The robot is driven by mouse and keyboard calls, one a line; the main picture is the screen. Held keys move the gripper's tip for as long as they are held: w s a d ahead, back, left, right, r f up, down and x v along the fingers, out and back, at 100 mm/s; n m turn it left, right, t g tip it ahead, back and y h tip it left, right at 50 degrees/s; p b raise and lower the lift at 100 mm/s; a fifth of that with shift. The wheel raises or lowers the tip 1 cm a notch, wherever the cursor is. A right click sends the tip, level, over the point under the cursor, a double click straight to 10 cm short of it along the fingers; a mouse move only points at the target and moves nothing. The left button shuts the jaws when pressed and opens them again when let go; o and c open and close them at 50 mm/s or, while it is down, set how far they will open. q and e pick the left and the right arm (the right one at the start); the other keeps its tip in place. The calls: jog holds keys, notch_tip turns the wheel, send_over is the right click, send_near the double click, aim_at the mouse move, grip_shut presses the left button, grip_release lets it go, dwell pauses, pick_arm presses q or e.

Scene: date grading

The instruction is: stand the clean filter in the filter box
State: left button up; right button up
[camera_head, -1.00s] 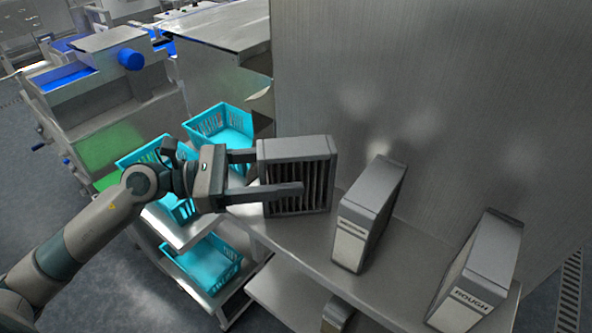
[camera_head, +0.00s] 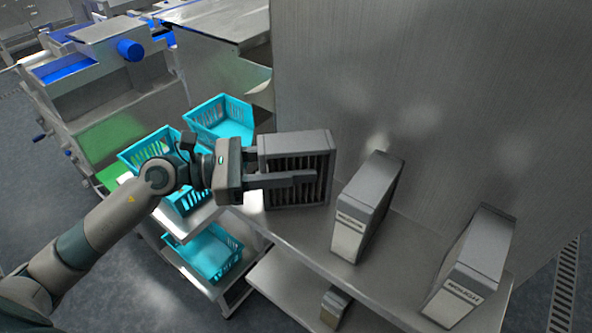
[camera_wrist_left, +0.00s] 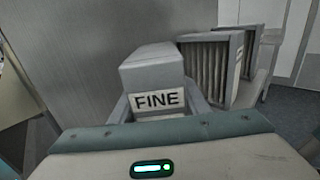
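A grey filter unit with dark pleats (camera_head: 296,148) stands upright at the left end of a metal shelf. The left wrist view shows its end with a "FINE" label (camera_wrist_left: 157,101). My left gripper (camera_head: 300,178) has one finger across the pleated face; its other finger is hidden behind the unit. In the left wrist view, the fingers lie close along both sides, and the gripper appears shut on it. Two similar units, a middle one (camera_head: 372,195) and a right one (camera_head: 482,252), stand on the same shelf. I cannot tell which thing is the filter box. My right gripper is out of view.
The metal shelf (camera_head: 310,232) runs along a tall steel wall (camera_head: 430,80). A small grey object (camera_head: 335,305) sits on a lower shelf. Turquoise baskets (camera_head: 222,120) stand on a cart at the left, one on its lower level (camera_head: 215,255). Gaps separate the three units.

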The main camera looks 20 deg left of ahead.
aim_at(294, 141)
pick_arm(q)
jog(key=shift+c, duration=0.5)
jog(key=shift+r, duration=0.15)
notch_tip(294, 141, up, 10)
jog(key=shift+f+b, duration=0.1)
jog(key=shift+b, duration=0.45)
jog(key=shift+a, duration=0.15)
dwell(0.4)
